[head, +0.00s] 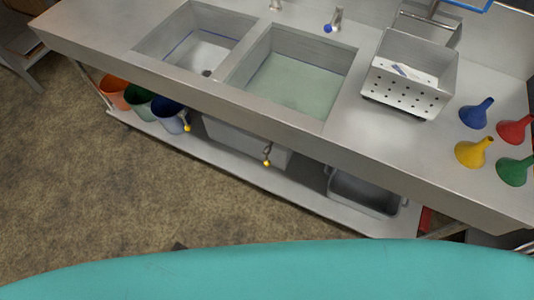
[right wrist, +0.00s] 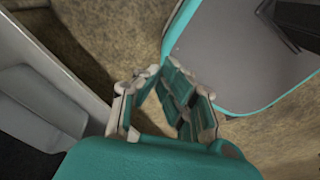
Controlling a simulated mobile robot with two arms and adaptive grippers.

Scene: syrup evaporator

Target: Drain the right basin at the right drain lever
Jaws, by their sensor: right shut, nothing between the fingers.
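The right basin (head: 293,84) is a steel sink in the counter, holding pale greenish liquid in the head view. The right drain lever (head: 267,160) hangs below the counter's front edge under this basin, with a yellow knob at its end. A similar left drain lever (head: 187,127) with a yellow knob hangs under the left basin (head: 199,50). My right gripper (right wrist: 160,76) shows only in the right wrist view, shut and empty over the floor, apart from the steel bench. My left gripper is in neither view.
A perforated white basket (head: 402,96) stands right of the right basin, with coloured funnels (head: 475,153) beyond it. Orange, green and blue buckets (head: 142,102) and a steel tub (head: 362,194) stand on the lower shelf. The brown floor (head: 110,190) before the bench is clear.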

